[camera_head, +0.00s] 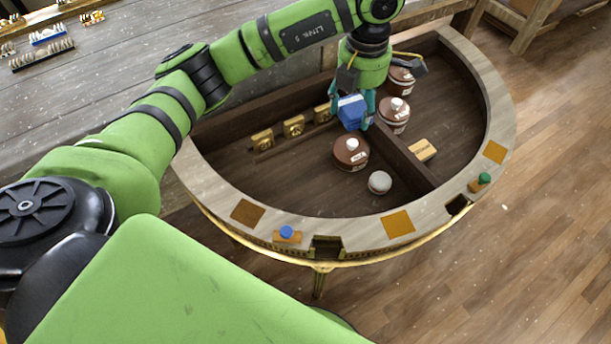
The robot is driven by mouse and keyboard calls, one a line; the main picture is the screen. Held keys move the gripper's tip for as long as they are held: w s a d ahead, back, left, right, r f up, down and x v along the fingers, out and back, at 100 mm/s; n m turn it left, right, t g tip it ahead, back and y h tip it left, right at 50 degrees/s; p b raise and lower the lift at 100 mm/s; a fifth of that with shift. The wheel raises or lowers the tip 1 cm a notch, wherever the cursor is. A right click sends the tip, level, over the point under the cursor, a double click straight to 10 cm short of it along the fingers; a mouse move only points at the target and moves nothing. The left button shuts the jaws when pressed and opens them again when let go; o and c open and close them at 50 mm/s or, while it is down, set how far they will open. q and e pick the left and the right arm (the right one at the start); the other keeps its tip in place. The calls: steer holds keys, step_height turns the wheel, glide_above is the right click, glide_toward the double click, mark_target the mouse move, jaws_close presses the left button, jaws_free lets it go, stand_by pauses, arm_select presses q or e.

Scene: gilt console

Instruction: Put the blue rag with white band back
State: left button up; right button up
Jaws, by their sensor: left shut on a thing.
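The blue rag (351,112) is in my left gripper (352,113), whose teal fingers are shut on it. The rag looks folded; a paler strip shows near its top, partly hidden by the fingers. The gripper points down over the half-round console (213,180), near the divider between its two compartments. I cannot tell whether the rag touches anything below. My right gripper is not in view.
Brown lidded pots (351,153) stand around the gripper on both sides of the divider (405,160). A pale ball (379,182), a wooden block (423,150) and gold pieces (294,126) are inside. The left compartment's front-left floor is clear.

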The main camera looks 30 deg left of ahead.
arm_select(q)
step_height(320, 180, down, 8)
steer(key=w+d+n+b, duration=0.15)
steer(key=n+b, duration=0.25)
steer(key=n, duration=0.9)
steer(key=n+p, duration=0.2)
steer(key=p, duration=0.1)
glide_above(306, 176)
step_height(306, 176, down, 8)
steer(key=shift+w+f, duration=0.1)
step_height(306, 176, down, 4)
steer(key=shift+p, duration=0.45)
steer(key=shift+f, duration=0.1)
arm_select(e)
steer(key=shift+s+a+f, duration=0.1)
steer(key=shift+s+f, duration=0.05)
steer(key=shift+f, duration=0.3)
arm_select(q)
steer(key=shift+f, duration=0.1)
steer(key=shift+f, duration=0.15)
steer(key=o, duration=1.2)
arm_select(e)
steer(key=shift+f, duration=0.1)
